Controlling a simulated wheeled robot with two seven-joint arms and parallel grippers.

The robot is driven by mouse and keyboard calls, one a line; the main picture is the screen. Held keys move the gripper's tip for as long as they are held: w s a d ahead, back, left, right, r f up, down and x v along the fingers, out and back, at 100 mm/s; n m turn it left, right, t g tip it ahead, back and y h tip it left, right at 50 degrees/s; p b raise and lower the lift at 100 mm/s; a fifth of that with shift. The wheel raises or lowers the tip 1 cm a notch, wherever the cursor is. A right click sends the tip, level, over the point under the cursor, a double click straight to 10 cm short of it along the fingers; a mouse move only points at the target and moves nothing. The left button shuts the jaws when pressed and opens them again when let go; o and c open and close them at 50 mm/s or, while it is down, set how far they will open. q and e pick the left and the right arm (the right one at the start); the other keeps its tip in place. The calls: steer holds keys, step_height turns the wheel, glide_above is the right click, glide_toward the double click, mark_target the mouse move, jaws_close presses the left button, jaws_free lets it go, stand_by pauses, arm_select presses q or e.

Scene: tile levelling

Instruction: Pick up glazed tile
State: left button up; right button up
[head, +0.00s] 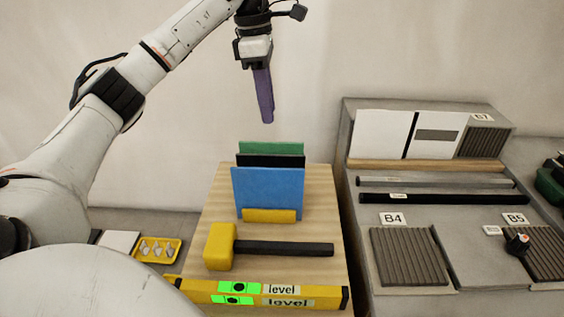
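Upright tiles stand one behind another on the wooden board: a blue tile (268,190) in front, a black one (252,161) behind it and a green one (272,148) at the back. A low yellow holder (269,216) shows at the blue tile's foot. Which one is the glazed tile I cannot tell. My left gripper (266,120) has purple fingers pointing down, in the air above the tiles and apart from them. I see its fingers overlapping, so its opening is hidden. No held thing shows. My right gripper is out of view.
A yellow-headed mallet (220,247) and a yellow level (262,294) lie in front of the tiles on the wooden board (325,200). A yellow tray (158,250) with small pieces is at left. A grey stand (385,198) with labelled bays rises at right.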

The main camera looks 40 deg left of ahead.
mark_target(270, 143)
arm_select(q)
step_height(270, 143, down, 2)
steer(key=shift+s+d+f, duration=0.1)
steer(key=shift+s+f, duration=0.05)
steer(key=shift+f, duration=0.1)
steer(key=f, duration=0.5)
steer(key=shift+d+f, duration=0.25)
steer(key=shift+f, duration=0.05)
jaws_close()
steer(key=shift+r, duration=0.1)
stand_by(0.9)
